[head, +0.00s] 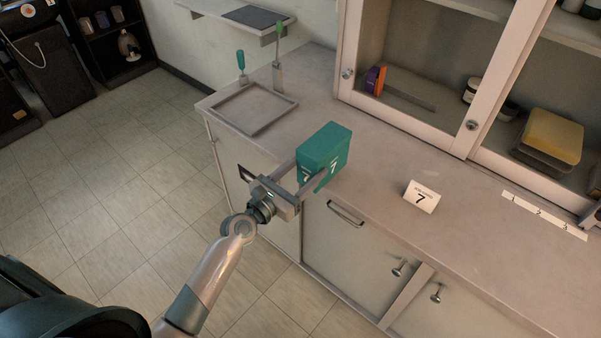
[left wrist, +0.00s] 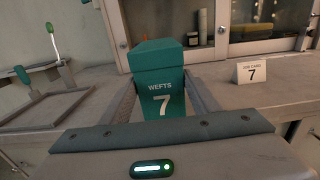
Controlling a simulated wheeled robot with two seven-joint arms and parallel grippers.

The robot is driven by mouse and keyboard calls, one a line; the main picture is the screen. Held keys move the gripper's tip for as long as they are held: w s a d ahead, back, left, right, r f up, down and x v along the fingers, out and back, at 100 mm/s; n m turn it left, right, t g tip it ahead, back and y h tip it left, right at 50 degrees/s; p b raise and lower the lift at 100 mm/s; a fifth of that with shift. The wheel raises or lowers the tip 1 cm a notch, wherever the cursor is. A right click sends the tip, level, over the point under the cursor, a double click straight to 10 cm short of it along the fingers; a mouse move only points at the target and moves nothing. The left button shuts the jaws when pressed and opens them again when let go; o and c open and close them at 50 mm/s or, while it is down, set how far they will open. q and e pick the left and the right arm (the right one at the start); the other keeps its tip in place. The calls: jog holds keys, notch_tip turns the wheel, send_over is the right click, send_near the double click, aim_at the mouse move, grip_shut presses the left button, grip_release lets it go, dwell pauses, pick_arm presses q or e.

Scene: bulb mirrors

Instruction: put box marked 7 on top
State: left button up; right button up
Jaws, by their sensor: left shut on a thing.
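The teal box marked 7 (head: 325,153) is upright near the counter's front edge. In the left wrist view the box (left wrist: 158,85) reads "WEFTS" above a white 7. My left gripper (head: 310,174) is shut on the box, one finger along each side. I cannot tell whether the box's bottom touches the counter. A small white card with a 7 (head: 422,197) stands on the counter to the right of the box; it also shows in the left wrist view (left wrist: 252,71). My right gripper is not in view.
A shallow square tray (head: 252,109) lies at the counter's left end, with two green-topped tools behind it. A glass-fronted cabinet (head: 420,135) stands along the back. A numbered strip (head: 543,215) lies at the right. The counter between box and card is clear.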

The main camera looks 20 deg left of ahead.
pick_arm(q)
jog(key=shift+x, duration=2.9)
jog(key=shift+f+b+x, duration=0.2)
jog(key=shift+x, duration=0.85)
jog(key=shift+f+b+x, duration=0.15)
jog(key=shift+x, duration=0.95)
jog(key=shift+f+b+x, duration=0.2)
jog(key=shift+x, duration=0.85)
jog(key=shift+f+b, duration=0.85)
jog(key=shift+f, duration=0.15)
jog(key=o, duration=1.1)
